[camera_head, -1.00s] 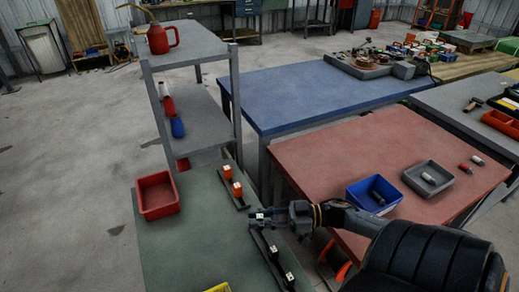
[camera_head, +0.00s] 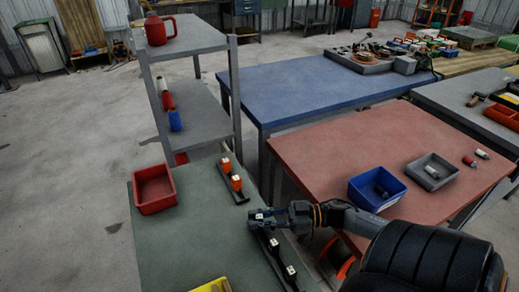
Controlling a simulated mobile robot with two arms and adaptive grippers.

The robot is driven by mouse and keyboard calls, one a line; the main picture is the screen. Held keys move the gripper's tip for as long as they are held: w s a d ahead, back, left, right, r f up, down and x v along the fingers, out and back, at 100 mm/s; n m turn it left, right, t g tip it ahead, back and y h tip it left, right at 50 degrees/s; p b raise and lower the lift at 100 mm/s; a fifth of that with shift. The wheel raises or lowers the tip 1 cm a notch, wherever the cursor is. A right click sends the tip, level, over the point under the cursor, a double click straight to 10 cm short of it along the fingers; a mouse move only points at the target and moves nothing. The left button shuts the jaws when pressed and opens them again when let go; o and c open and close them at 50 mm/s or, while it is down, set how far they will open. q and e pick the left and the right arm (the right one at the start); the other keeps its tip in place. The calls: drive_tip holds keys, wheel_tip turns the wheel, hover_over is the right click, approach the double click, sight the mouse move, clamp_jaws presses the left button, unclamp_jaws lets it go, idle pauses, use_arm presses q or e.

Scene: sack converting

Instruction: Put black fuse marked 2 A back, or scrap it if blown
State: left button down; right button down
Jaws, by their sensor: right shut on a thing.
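My right gripper (camera_head: 262,217) is shut on a small black fuse with a white mark (camera_head: 257,216). It is at the far end of a black holder rail (camera_head: 282,260) on the green table (camera_head: 180,245). I cannot tell whether the fuse is seated in the rail or just above it; the 2 A marking is too small to read. Two other black fuses with white marks, one farther (camera_head: 274,244) and one nearer (camera_head: 291,271), stand in that rail. A second rail (camera_head: 241,199) behind holds two orange fuses (camera_head: 236,183). My left gripper is not in view.
A red bin (camera_head: 153,207) sits on the green table's left side. On the red-brown table (camera_head: 335,155), a blue bin (camera_head: 366,198) and a grey tray (camera_head: 420,182) each hold a fuse-like piece. A yellow object (camera_head: 212,287) is at the bottom edge. A grey shelf (camera_head: 200,118) stands behind.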

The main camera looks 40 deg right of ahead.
drive_tip(key=shift+f, duration=0.4)
drive_tip(key=c, duration=1.2)
unclamp_jaws()
drive_tip(key=shift+o, duration=0.2)
